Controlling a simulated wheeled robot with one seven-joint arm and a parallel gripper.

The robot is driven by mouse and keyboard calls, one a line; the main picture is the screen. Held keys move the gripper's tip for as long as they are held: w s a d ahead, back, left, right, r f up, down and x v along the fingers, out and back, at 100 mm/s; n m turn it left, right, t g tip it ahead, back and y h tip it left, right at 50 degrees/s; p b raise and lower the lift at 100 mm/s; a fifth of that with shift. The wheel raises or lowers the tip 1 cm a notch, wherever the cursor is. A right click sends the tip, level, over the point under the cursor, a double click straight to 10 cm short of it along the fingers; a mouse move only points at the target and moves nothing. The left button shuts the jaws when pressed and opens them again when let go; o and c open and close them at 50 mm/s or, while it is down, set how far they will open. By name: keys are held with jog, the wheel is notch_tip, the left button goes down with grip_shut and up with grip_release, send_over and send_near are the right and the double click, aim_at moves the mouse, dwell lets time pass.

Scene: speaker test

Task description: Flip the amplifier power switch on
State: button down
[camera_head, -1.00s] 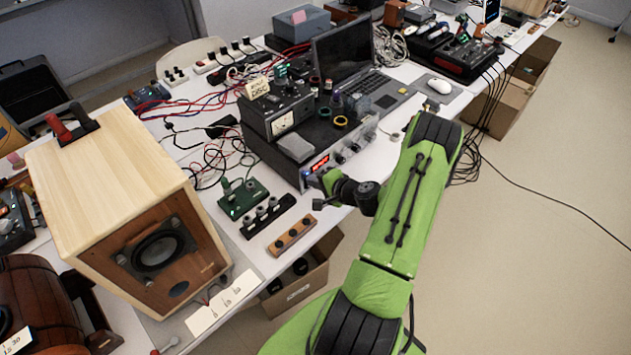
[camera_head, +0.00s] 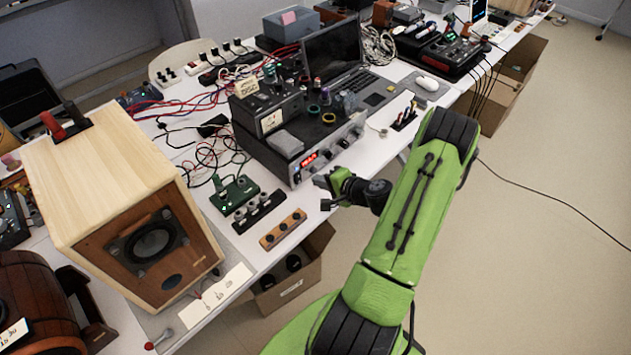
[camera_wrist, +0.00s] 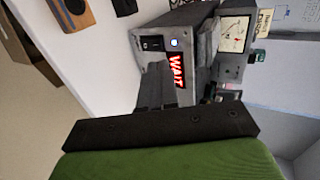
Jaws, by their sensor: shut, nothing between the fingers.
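The amplifier (camera_head: 322,158) is a dark box with a grey front panel, knobs and a lit red display, on the table's front edge. In the wrist view its panel (camera_wrist: 205,48) appears turned sideways, with a black rocker switch (camera_wrist: 152,44), a small white light (camera_wrist: 175,43) and a red display (camera_wrist: 178,72) reading WAIT. I cannot tell which way the rocker is tipped. My gripper (camera_head: 324,192) is shut and empty, in front of the panel and low. In the wrist view its dark fingers (camera_wrist: 157,75) point toward the panel, just below the switch; contact is not clear.
A meter box (camera_head: 268,110) stands on the amplifier. A green circuit board (camera_head: 235,194) and a wooden knob strip (camera_head: 283,228) lie to the left, near a large wooden speaker (camera_head: 115,195). A laptop (camera_head: 345,65) stands behind. An open carton (camera_head: 290,280) is below the table edge.

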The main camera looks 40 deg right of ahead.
jog(key=r+v, duration=0.1)
jog(key=v, duration=0.5)
jog(key=shift+r, duration=0.25)
jog(key=shift+w, duration=0.1)
jog(key=w+a+r+n+g+y, duration=0.1)
jog(key=a+r+n+g+y, duration=0.15)
jog(key=a+r+n, duration=0.5)
jog(key=w+a+r+n+g+y, duration=0.1)
jog(key=a+r+n+g, duration=0.25)
jog(key=a, duration=0.65)
jog(key=s+a+r+n+h, duration=0.2)
jog(key=s+a+r+n, duration=0.1)
jog(key=s, duration=0.4)
jog(key=s+a+r+n+h, duration=0.2)
jog(key=s+a+r+n, duration=0.1)
jog(key=s+a+r, duration=0.3)
jog(key=shift+s+a+r+n+g, duration=0.3)
jog(key=shift+s+r+g, duration=0.1)
jog(key=shift+s+r, duration=0.5)
